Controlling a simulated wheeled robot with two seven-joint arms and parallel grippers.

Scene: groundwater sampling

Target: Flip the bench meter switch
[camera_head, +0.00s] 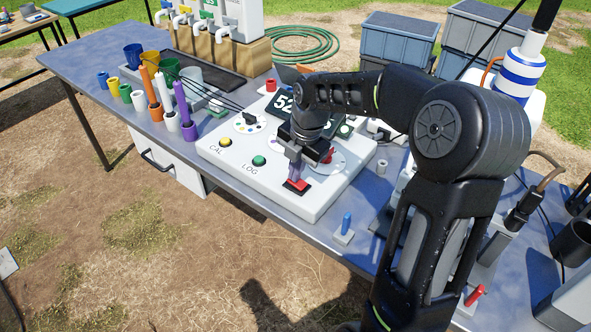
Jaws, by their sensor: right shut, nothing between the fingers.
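The bench meter (225,160) is a light box on the blue-grey table, with a dark display, dials, a yellow button by "CAL" and a green button by "LOG". A red rocker switch (297,186) in a dark frame sits near its front edge. My right gripper (294,177) points down at the switch, fingers shut and empty. Its fingertips are at or just above the switch; I cannot tell whether they touch. My right arm hides part of the meter's right side and display. My left gripper is not in view.
Coloured holders with upright probes (171,105) stand left of the meter. A small blue-handled piece (345,228) stands to its right. Taps on a wooden block (215,45) are at the back. Grey crates (398,42) and a green hose (303,42) lie beyond the table.

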